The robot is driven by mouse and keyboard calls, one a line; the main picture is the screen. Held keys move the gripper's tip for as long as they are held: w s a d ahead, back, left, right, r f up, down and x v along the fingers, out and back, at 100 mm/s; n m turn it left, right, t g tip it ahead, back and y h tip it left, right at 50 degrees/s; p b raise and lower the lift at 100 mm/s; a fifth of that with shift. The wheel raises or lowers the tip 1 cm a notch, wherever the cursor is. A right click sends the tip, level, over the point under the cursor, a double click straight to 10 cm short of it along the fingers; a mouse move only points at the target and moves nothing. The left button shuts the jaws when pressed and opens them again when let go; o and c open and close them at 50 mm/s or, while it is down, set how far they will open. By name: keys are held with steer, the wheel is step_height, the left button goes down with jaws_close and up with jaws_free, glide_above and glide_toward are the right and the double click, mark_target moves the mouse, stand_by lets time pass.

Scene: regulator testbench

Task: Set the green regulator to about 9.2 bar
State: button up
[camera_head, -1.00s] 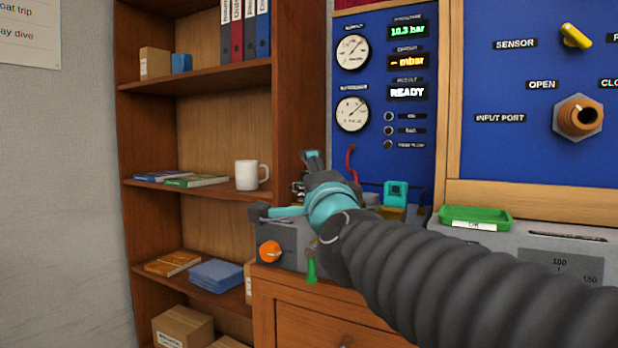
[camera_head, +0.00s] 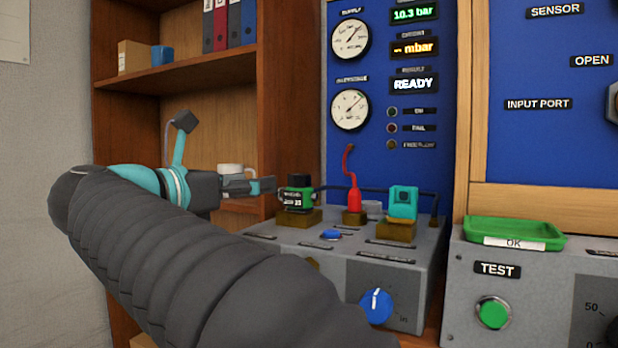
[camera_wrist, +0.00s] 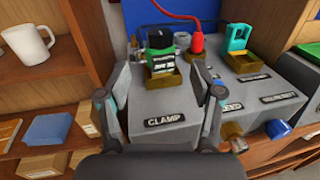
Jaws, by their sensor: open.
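The green regulator (camera_head: 306,198) has a black knob (camera_head: 299,181) on top and sits upright in a brass-coloured holder (camera_head: 298,219) on the grey bench unit. It also shows in the wrist view (camera_wrist: 163,62), above the CLAMP label. My gripper (camera_head: 266,187) comes in from the left at about the regulator's height, pointing at it. In the wrist view my gripper (camera_wrist: 161,82) is open and empty, with its two fingers apart on either side of the regulator's line. The pressure display (camera_head: 413,13) reads 10.3 bar.
A red plug (camera_head: 354,200) with a hose and a teal block (camera_head: 403,203) stand right of the regulator. A blue knob (camera_head: 376,306) is on the unit's front. A green OK tray (camera_head: 513,232) lies farther right. A white mug (camera_wrist: 28,43) is on the shelf.

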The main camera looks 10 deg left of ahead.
mark_target(293, 178)
steer(key=p+x, duration=0.1)
steer(key=x, duration=1.1)
steer(key=shift+w+d, duration=0.15)
steer(key=shift+w, duration=0.25)
steer(key=c, duration=1.2)
steer(key=shift+f, duration=0.1)
steer(key=shift+n+y+b, duration=0.3)
steer(key=shift+b, duration=0.05)
